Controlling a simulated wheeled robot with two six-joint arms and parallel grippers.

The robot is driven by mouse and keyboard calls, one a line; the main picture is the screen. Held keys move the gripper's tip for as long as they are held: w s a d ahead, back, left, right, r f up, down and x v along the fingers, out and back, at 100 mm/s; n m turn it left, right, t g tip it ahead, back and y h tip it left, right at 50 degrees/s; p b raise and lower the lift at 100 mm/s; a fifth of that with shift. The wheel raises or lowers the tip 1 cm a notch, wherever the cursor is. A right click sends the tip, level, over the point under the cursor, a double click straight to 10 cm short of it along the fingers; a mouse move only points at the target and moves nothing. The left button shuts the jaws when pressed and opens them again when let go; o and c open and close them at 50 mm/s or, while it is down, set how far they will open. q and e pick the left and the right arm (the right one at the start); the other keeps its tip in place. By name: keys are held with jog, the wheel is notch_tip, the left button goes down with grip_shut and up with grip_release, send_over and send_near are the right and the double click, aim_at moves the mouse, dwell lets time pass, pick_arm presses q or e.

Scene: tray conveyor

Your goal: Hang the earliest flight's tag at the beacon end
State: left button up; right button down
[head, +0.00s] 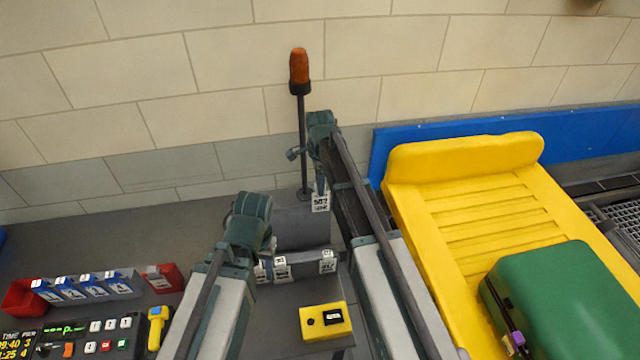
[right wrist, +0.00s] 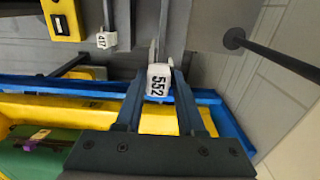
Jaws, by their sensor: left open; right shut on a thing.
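My right gripper (head: 321,187) is shut on a white tag (head: 320,202), held in front of the upper grey block below the beacon. In the right wrist view this tag (right wrist: 160,80) reads 552 and sits between the fingertips. The orange beacon (head: 299,68) stands on a dark pole at the back. Several small white tags hang along a grey rail; one tag (head: 327,261) is at its right part, another (head: 281,267) further left. In the right wrist view one hanging tag (right wrist: 103,40) seems to read 417. My left gripper (head: 262,247) is open near the rail's left tags, its fingers partly hidden.
A yellow box (head: 325,321) with a black button lies in front of the rail. At left are a row of blue-and-white labels (head: 90,286), red bins (head: 164,278) and a control panel with a display (head: 65,328). At right, a yellow tray (head: 440,175) carries a green suitcase (head: 560,300).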

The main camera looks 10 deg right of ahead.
aim_at(320, 202)
jog(key=shift+f+b, duration=4.15)
jog(key=shift+f, duration=0.15)
jog(key=shift+c, duration=2.2)
grip_release()
jog(key=shift+r, duration=0.15)
notch_tip(320, 202, up, 14)
jog(key=p, duration=1.4)
jog(key=shift+s, duration=0.1)
jog(key=shift+f, duration=0.2)
jog(key=shift+f, duration=0.1)
